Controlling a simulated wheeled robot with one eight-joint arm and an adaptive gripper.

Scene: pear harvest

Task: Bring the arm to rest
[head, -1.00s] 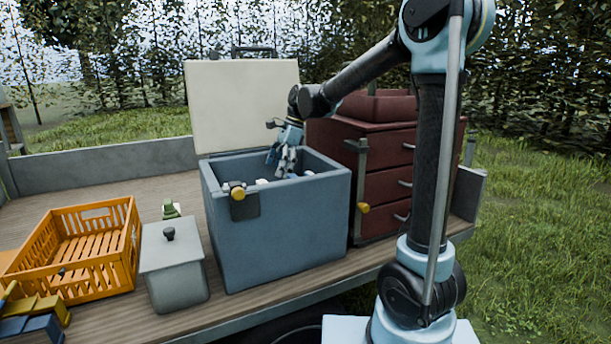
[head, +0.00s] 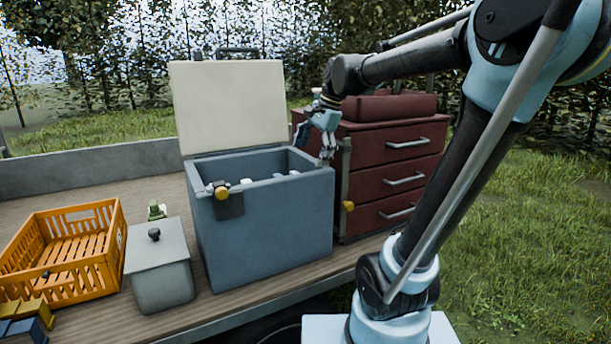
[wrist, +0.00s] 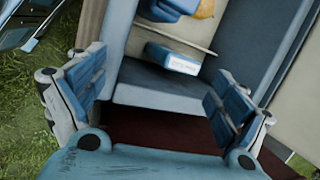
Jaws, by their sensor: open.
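My gripper (head: 325,155) is open and empty in the head view. It hangs beside the right rim of the open grey-blue cooler box (head: 265,235), in front of the dark red drawer cabinet. My arm bends up and back from it toward the right. In the wrist view my gripper (wrist: 160,120) shows two spread finger pads with nothing between them. Part of the cooler and a blue-and-white pack (wrist: 172,58) inside it lie beyond the fingers.
The red cabinet (head: 390,170) stands right of the cooler, whose pale lid (head: 228,105) is raised. A grey lidded bin (head: 160,275) and an orange crate (head: 62,280) stand left on the wooden bed. Grass (head: 540,240) lies open at right.

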